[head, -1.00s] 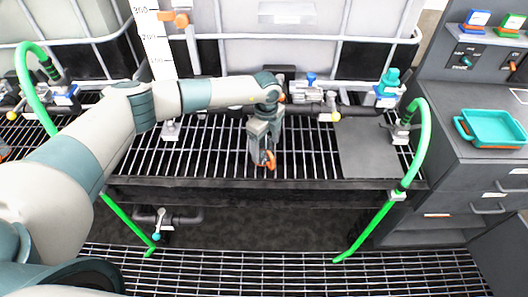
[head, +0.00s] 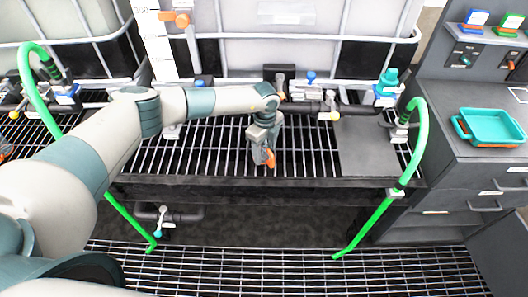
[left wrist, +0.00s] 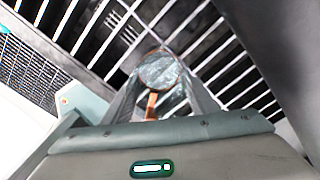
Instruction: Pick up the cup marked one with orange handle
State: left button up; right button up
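My left gripper (head: 263,152) is low over the slatted rack in the middle of the head view, pointing down. A cup with an orange handle (head: 270,158) is at its fingertips. In the left wrist view the cup (left wrist: 161,70) shows as a round, glassy grey-green shape with a brown rim, its orange handle (left wrist: 151,105) toward the palm. A finger lies along each side of the cup and appears to touch it. The fingers hide most of its body in the head view. No number mark can be read. My right gripper is not in view.
The dark rack (head: 210,150) has open slats and a front edge. A flat grey plate (head: 367,148) lies at its right. Pipes and valves (head: 310,100) run behind, below white tanks. Green hoses (head: 420,150) stand at both sides. A teal tray (head: 492,125) sits on the right cabinet.

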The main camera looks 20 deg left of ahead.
pick_arm(q)
jog(key=shift+c, duration=0.2)
